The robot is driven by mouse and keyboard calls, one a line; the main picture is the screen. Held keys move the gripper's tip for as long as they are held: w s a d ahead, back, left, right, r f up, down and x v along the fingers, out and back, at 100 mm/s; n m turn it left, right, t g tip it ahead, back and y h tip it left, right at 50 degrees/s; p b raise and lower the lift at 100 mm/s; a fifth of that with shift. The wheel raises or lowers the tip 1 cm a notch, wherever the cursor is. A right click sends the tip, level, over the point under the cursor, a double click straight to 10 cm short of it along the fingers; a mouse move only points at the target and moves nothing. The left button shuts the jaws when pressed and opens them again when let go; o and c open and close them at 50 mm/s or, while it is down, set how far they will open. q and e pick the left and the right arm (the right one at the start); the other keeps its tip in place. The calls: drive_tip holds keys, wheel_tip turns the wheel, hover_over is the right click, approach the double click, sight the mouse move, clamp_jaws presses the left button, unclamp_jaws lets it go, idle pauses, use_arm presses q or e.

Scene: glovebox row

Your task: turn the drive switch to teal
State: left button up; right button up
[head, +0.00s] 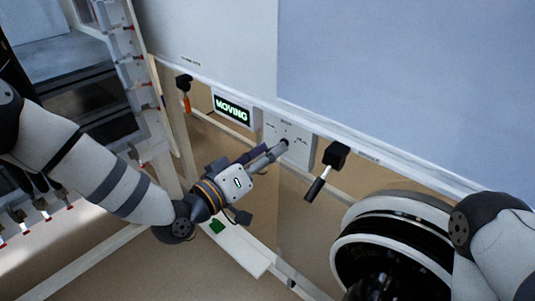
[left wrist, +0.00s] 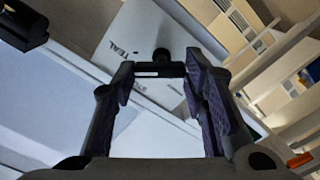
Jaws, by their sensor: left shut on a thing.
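The drive switch (head: 284,143) is a small dark knob on a white panel (head: 302,151) below the blue-grey wall. In the left wrist view the switch (left wrist: 161,56) has a dark crossbar, and the panel (left wrist: 120,62) bears the word TEAL to the left of the knob. Other lettering is too small or hidden to read. My left gripper (head: 267,156) reaches up to the switch, and in the left wrist view its fingers (left wrist: 158,76) are shut on the dark bar. My right arm shows at the lower right, but its gripper is out of view.
A display (head: 233,107) left of the panel reads MOVING. A black lever (head: 335,156) hangs just right of the panel, and an orange-gripped one (head: 185,86) hangs at the left. A round black port (head: 350,228) with white rim stands lower right. A green piece (head: 217,227) lies below my left gripper.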

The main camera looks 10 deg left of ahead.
use_arm(q)
drive_tip(key=shift+n+b, duration=0.3)
drive_tip(key=shift+n, duration=1.7)
drive_tip(key=o, duration=1.2)
drive_tip(key=shift+c, duration=0.2)
drive_tip(key=shift+a, duration=0.1)
drive_tip(key=v, duration=1.2)
